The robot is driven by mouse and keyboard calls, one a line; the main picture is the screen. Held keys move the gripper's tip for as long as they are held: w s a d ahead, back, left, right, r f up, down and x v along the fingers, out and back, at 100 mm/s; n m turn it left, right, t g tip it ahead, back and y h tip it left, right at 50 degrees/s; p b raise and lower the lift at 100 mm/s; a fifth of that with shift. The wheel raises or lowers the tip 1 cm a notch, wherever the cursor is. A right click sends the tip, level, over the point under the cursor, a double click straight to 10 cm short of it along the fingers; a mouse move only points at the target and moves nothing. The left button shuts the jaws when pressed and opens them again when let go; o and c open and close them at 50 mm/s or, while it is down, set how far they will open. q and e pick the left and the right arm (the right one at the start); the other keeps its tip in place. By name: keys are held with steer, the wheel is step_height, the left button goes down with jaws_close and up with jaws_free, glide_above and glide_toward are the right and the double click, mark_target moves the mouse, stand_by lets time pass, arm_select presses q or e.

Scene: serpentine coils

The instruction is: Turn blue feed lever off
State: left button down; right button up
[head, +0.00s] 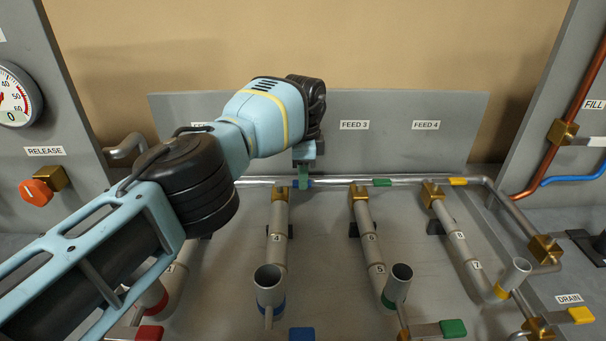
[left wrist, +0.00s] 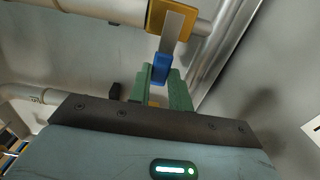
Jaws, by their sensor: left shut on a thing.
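The blue feed lever shows in the left wrist view as a metal strip with a blue grip (left wrist: 160,68), coming from a brass valve (left wrist: 168,18). In the head view its brass valve (head: 280,192) sits at the top of the pipe with the blue cup, and the lever points right along the metal header pipe. My left gripper (head: 303,179) reaches down to the blue grip and mostly hides it. In the left wrist view its green fingers (left wrist: 160,88) are shut on the blue grip, one on each side. My right gripper is not in view.
A green feed lever (head: 382,182) and a yellow feed lever (head: 457,181) stand to the right. Another blue lever end (head: 302,334) lies at the bottom edge. Upright cups stand in front, such as the blue-ringed one (head: 270,286). A grey back panel (head: 390,140) stands close behind.

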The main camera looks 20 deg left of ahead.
arm_select(q)
steer(key=c, duration=1.3)
jaws_free()
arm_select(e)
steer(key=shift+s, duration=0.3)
arm_select(q)
steer(key=shift+r, duration=0.1)
steer(key=shift+r, duration=0.35)
step_height(320, 180, up, 6)
steer(key=shift+f+b, duration=0.25)
steer(key=shift+b, duration=0.4)
steer(key=shift+r, duration=0.75)
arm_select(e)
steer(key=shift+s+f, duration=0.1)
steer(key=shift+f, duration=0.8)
